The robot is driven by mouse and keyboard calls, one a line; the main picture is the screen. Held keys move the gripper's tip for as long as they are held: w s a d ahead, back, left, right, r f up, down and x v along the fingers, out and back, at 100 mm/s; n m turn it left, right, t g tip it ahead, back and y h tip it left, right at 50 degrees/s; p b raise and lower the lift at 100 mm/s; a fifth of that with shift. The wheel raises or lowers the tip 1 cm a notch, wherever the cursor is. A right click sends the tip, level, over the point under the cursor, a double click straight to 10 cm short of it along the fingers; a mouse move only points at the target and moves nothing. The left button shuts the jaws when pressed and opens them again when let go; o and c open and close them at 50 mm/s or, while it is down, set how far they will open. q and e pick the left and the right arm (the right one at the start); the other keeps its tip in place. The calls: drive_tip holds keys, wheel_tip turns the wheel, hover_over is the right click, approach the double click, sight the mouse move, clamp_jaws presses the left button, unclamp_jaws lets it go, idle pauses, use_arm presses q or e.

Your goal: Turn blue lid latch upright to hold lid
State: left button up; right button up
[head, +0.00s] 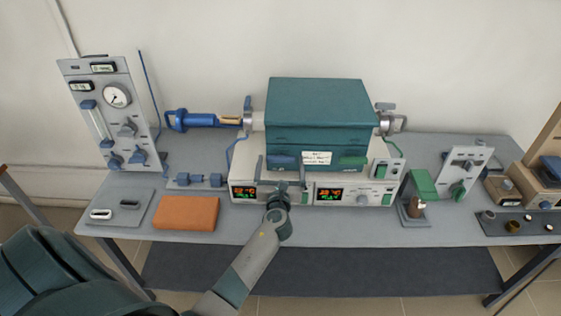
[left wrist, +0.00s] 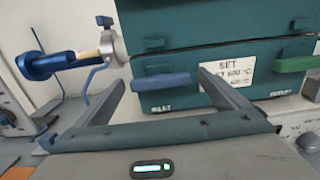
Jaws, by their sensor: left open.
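The teal furnace lid (head: 316,105) is down on its body. The blue lid latch (head: 283,161) is at the left of the furnace front; in the left wrist view the blue latch (left wrist: 161,82) lies flat, lengthwise across the front, above small lettering. A green latch (head: 352,161) lies flat at the right. My left gripper (head: 281,170) is open in front of the blue latch, one finger on each side of it. In the left wrist view the left gripper (left wrist: 160,79) holds nothing; contact with the latch cannot be told. My right gripper is not in view.
Below the furnace is a lit control panel (head: 299,193). A blue tube end (head: 195,120) sticks out left, near a gauge panel (head: 112,110). An orange block (head: 187,212) lies front left. A green-topped device (head: 421,187) stands to the right.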

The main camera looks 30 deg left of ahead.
use_arm(q)
drive_tip(key=shift+w+a, duration=0.15)
drive_tip(key=c, duration=1.1)
drive_tip(key=shift+o, duration=0.3)
